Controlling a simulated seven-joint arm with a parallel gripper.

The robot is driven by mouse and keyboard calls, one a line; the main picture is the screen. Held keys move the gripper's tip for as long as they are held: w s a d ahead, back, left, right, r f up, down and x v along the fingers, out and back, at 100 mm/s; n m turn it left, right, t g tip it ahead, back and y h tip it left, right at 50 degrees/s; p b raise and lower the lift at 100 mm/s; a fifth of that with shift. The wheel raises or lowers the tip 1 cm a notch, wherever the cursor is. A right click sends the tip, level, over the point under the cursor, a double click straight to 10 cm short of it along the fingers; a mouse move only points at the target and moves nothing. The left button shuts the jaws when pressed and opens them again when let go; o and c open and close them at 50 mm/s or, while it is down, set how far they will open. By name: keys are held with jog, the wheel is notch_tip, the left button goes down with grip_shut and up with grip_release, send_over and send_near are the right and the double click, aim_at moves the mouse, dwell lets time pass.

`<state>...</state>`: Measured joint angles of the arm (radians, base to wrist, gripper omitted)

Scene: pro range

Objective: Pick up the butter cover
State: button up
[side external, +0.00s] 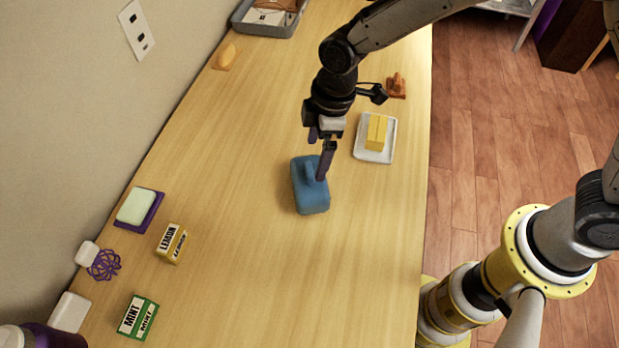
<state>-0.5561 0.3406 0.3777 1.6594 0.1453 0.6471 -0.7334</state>
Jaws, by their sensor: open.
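The blue butter cover (311,197) stands on the wooden table near its middle, with a raised handle on top. My gripper (321,158) is directly above it, pointing down, with its fingers at the handle. The fingers are apart, and the nearer one hides part of the handle. I cannot tell whether they touch it. A white butter dish (374,155) with a yellow block of butter (376,132) on it lies to the right of the cover.
A yellow LEMON box (171,244) and a green MINT box (138,318) stand at the lower left. A soap on a purple dish (138,208) lies by the wall. A grey tray (268,30) is at the back.

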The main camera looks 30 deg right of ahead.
aim_at(310, 169)
jog(key=shift+w+a+f, duration=0.1)
jog(key=shift+a+f, duration=0.1)
jog(key=shift+f, duration=0.7)
jog(key=shift+w+a+f, duration=0.1)
jog(key=shift+a+f, duration=0.05)
jog(key=shift+f, duration=0.8)
jog(key=shift+w+a+f, duration=0.1)
jog(key=shift+a+f, duration=0.1)
jog(key=shift+f, duration=0.7)
jog(key=c, duration=1.3)
jog(key=shift+r, duration=0.1)
jog(key=shift+r, duration=0.45)
notch_tip(310, 169, up, 2)
jog(key=shift+r, duration=0.2)
jog(key=s+d+r, duration=0.2)
jog(key=s+r, duration=0.1)
jog(key=s+d+r, duration=0.3)
jog(key=s, duration=0.1)
jog(key=s+d+r, duration=0.3)
jog(key=s, duration=0.1)
jog(key=shift+s+r, duration=0.25)
jog(key=shift+r, duration=0.05)
